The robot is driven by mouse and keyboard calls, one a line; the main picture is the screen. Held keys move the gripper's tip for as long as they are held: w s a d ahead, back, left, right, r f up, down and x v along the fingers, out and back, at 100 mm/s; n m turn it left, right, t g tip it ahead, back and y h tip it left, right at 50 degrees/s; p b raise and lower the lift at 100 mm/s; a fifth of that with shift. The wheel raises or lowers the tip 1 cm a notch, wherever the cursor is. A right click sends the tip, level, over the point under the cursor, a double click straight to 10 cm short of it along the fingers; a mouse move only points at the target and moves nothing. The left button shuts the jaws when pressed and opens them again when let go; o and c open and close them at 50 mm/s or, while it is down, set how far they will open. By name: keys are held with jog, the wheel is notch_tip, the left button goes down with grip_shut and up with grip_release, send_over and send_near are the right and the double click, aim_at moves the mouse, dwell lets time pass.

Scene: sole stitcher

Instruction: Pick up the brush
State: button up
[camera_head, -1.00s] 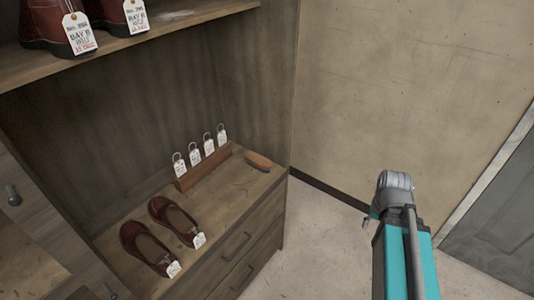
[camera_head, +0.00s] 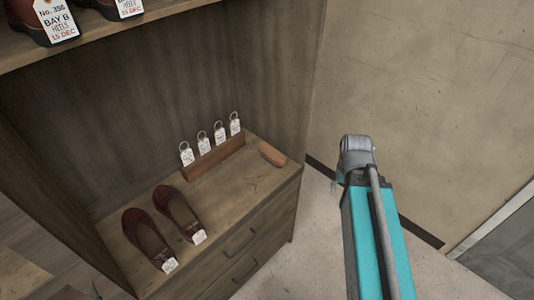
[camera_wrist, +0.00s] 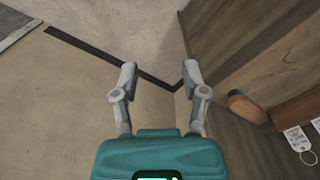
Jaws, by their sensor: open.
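The brush (camera_head: 271,154) is a small brown oval piece lying on the cabinet's lower surface, near its back right corner, just right of the tag rack. It also shows in the wrist view (camera_wrist: 247,106), to the right of my gripper. My gripper (camera_wrist: 157,70) is open and empty, with its two grey fingers spread apart over the floor and wall corner. In the head view my teal arm is right of the cabinet, apart from the brush; the fingers cannot be made out there.
A wooden rack (camera_head: 213,158) with several hanging tags stands left of the brush. A pair of dark red shoes (camera_head: 161,227) sits in front of it. A shelf (camera_head: 110,40) with tagged shoes hangs above. Clear floor (camera_head: 310,250) lies right of the cabinet's drawers.

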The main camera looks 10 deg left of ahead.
jog(key=shift+w, duration=0.1)
jog(key=shift+o, duration=2.1)
jog(key=shift+w+a+f, duration=0.1)
jog(key=shift+w+a, duration=0.05)
jog(key=shift+o, duration=0.9)
jog(key=w+a+f+n+t+y+b, duration=0.2)
jog(key=w+a+f+n+y+b, duration=0.1)
jog(key=w+a, duration=0.6)
jog(key=w+f+n+b, duration=0.1)
jog(key=w+n+b, duration=0.1)
jog(key=shift+a+n+t, duration=0.3)
jog(key=shift+a, duration=0.05)
jog(key=w+a+n+t+y+b, duration=0.2)
jog(key=w+a+n+y+b, duration=0.1)
jog(key=w+a, duration=0.5)
jog(key=shift+w+f+n+b, duration=0.2)
jog(key=shift+w+n+b, duration=0.45)
jog(key=shift+n, duration=0.25)
